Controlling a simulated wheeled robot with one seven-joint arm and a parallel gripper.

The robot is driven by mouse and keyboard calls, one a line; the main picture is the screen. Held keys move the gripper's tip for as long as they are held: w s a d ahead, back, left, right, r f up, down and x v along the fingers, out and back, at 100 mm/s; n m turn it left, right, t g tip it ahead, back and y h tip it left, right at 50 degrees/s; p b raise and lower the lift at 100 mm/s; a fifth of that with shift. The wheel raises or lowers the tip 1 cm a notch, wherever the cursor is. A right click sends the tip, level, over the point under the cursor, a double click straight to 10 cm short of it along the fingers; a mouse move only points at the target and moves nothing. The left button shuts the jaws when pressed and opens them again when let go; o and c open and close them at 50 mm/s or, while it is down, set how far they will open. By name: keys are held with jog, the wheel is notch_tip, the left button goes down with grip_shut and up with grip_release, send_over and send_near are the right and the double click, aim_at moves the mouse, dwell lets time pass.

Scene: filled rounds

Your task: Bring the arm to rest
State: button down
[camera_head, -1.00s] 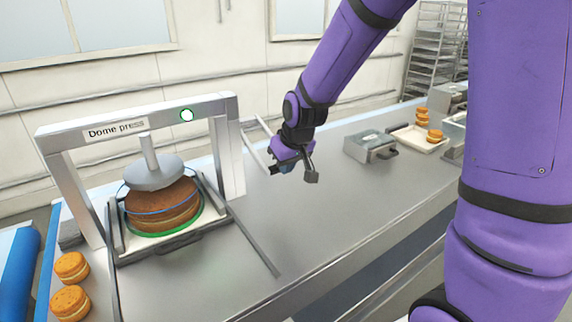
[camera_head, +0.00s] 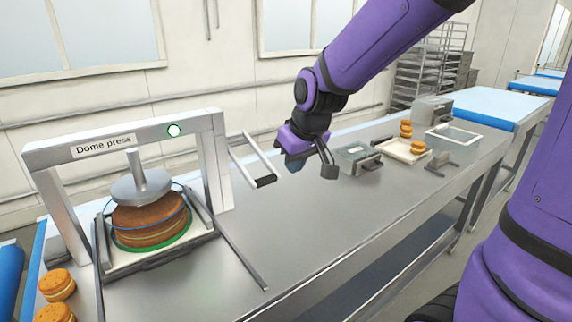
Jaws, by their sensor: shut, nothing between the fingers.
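My gripper (camera_head: 305,172) hangs above the steel counter (camera_head: 310,235), to the right of the dome press. It holds nothing and its fingers point downward. My purple arm reaches to it from the upper right. The dome press (camera_head: 130,138) is a grey frame with a label and a lit green-white lamp on its top bar. Its round plate (camera_head: 141,187) is over a large brown layered cake (camera_head: 150,222) in a tray with a green ring. I cannot tell whether the plate touches the cake.
A lever handle (camera_head: 265,181) sticks out from the press toward my gripper. Small filled rounds (camera_head: 57,285) stand at the lower left. A metal box (camera_head: 357,159) and a tray (camera_head: 404,151) with more rounds are at the back right. The counter's middle is clear.

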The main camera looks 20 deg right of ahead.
jog(key=shift+s+r, duration=0.25)
jog(key=shift+s, duration=0.15)
dwell(0.3)
jog(key=s+d+r+m, duration=0.1)
jog(key=s+r, duration=0.3)
jog(key=s, duration=0.5)
jog(key=s+d+r+m, duration=0.1)
jog(key=s+d+r, duration=0.2)
jog(key=s, duration=0.7)
jog(key=shift+r+t+h, duration=0.3)
jog(key=shift+r+h, duration=0.1)
jog(key=shift+r, duration=0.4)
jog(key=shift+d, duration=0.1)
